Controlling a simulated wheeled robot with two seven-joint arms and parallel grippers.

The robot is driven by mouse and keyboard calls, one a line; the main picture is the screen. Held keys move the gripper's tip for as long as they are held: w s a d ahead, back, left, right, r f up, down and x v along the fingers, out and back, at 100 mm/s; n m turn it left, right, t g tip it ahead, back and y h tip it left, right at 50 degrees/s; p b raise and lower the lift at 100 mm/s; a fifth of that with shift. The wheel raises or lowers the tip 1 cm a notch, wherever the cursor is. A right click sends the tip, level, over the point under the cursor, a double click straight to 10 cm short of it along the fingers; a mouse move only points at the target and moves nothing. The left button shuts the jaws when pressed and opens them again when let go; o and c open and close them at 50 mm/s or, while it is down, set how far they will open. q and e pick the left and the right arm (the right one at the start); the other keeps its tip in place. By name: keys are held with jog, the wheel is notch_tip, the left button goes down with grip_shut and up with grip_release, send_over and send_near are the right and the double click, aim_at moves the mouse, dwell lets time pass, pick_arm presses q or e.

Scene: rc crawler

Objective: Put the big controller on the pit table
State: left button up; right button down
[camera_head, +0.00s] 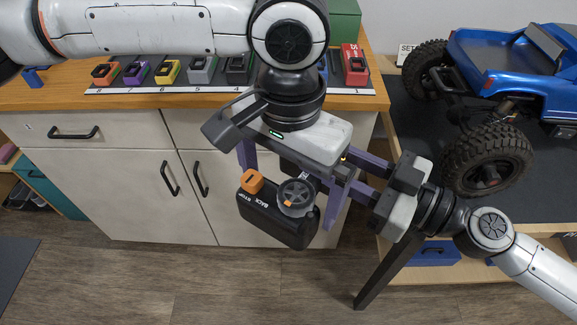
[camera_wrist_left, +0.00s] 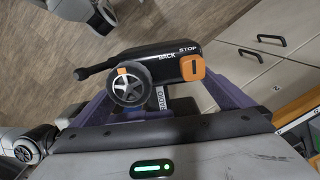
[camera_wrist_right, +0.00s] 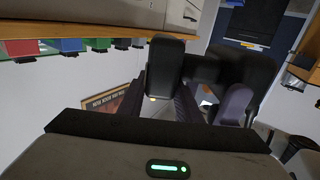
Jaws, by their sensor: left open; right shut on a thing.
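The big controller (camera_head: 280,217) is black, with an orange part and a grey wheel, and hangs in the air before the cabinet. It also shows in the left wrist view (camera_wrist_left: 200,50). My right gripper (camera_head: 338,174) comes in from the right and is shut on the controller, its hold partly hidden. Its fingers close on a dark part in the right wrist view (camera_wrist_right: 165,60). My left gripper (camera_head: 290,190) points down over the controller, open, its fingers spread on either side. A table with a black mat (camera_head: 409,130) stands at right; it may be the pit table.
A blue crawler truck (camera_head: 490,60) with big tyres takes up much of the mat. A wooden counter (camera_head: 40,98) bears a row of small coloured controllers on a numbered strip (camera_head: 150,91). A blue case (camera_head: 432,253) lies on the table's lower shelf.

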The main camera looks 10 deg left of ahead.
pick_arm(q)
jog(key=shift+f, duration=0.4)
pick_arm(e)
jog(key=shift+r, duration=0.1)
pick_arm(q)
jog(key=shift+c, duration=0.4)
jog(key=c, duration=0.7)
jog(key=shift+c, duration=1)
pick_arm(e)
jog(key=c, duration=1.2)
grip_release()
